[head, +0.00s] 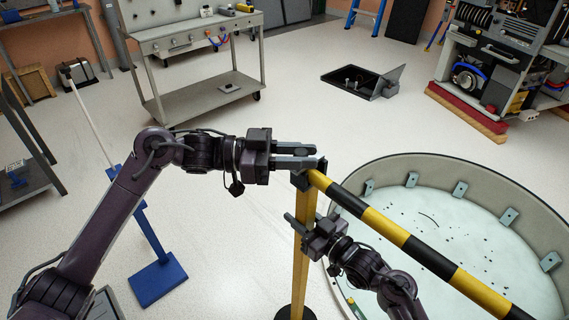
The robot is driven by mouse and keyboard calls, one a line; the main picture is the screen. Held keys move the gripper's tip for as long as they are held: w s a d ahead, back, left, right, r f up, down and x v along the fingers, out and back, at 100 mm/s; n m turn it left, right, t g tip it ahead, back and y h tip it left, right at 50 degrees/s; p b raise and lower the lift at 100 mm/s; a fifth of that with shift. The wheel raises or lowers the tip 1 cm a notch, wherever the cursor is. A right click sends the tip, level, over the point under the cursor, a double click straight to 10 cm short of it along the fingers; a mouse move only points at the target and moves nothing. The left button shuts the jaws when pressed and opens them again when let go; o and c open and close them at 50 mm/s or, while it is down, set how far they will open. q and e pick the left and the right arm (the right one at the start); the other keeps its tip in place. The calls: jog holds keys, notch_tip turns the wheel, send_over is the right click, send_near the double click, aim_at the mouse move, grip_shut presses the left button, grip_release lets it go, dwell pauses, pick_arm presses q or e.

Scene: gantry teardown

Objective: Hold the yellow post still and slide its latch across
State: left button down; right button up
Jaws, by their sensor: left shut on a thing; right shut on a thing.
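The yellow post (299,265) stands upright on a dark base beside the round pit. A dark head with the latch (312,180) is on its top, where the striped bar meets it. My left gripper (316,157) reaches in from the left and is shut at the latch, its fingers covering most of it. My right gripper (299,228) comes from the lower right and is shut on the post below the head. How far across the latch sits cannot be told.
A yellow-and-black striped bar (431,258) runs from the post to the lower right over a round pit (480,165) with a pale floor. A blue stand (157,278) is at the left. A grey cart (200,95) and an open floor hatch (358,80) are behind. Floor between is clear.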

pick_arm(q)
jog(key=shift+w+d, duration=0.15)
jog(key=shift+w, duration=0.05)
jog(key=c, duration=1.2)
grip_release()
jog(key=a, duration=1.2)
